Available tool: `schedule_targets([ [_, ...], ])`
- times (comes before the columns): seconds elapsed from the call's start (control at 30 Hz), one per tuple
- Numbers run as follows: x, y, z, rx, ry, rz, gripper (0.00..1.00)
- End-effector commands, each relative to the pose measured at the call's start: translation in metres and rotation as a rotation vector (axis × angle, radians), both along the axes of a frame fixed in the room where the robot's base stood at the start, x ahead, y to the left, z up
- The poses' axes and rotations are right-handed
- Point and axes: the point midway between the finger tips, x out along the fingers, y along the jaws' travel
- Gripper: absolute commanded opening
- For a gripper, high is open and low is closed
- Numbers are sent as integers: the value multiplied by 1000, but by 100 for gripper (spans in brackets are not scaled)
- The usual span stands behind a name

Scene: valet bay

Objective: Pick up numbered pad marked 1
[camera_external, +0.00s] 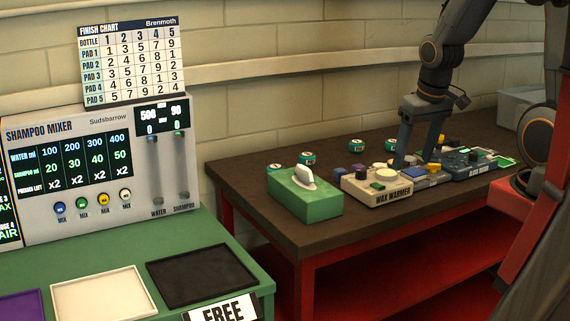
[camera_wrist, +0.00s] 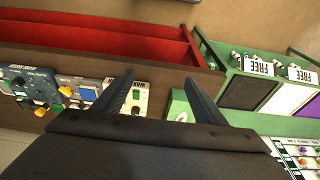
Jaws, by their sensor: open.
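Several small round teal-rimmed pads with pale tops stand on the dark tabletop in the external view. One pad (camera_external: 307,158) and another pad (camera_external: 275,168) are behind the green box. Two more pads, one (camera_external: 356,145) and another (camera_external: 393,144), stand toward the wall. Their numbers are too small to read, so I cannot tell which is marked 1. My gripper (camera_external: 414,160) is open, pointing down near the wax warmer, in front of the pads. In the wrist view my gripper (camera_wrist: 158,78) has its fingers spread with nothing between them, and no pad shows clearly.
A blue-grey device (camera_external: 480,165) with knobs is to the right. The green bench (camera_external: 130,250) with trays and a shampoo mixer (camera_external: 30,190) is at left. A wall backs the dark table.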

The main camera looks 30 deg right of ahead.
Motion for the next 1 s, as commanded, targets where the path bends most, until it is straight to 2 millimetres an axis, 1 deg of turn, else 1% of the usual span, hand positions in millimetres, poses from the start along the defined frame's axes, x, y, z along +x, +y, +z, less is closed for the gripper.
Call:
schedule_targets([
  [0.1,2,0,-1,1,-1,2,65],
  [0.17,12,1,-2,-1,-2,11,65],
  [0.27,48,4,-10,1,-7,45,65],
  [0.37,106,10,-22,1,-15,109,65],
  [0.4,132,12,-27,3,-18,140,65],
  [0.47,171,18,-35,6,-25,189,65],
  [0.5,196,22,-41,9,-30,223,65],
  [0.57,233,28,-49,14,-38,273,65],
  [0.6,257,32,-55,16,-45,308,65],
  [0.67,293,38,-65,22,-56,361,65],
  [0.7,316,43,-71,26,-65,396,65],
  [0.77,348,50,-81,31,-79,450,65],
  [0.8,368,55,-88,37,-89,485,65],
  [0.9,410,66,-101,45,-113,566,65],
  [1.0,439,75,-110,51,-134,628,65],
])
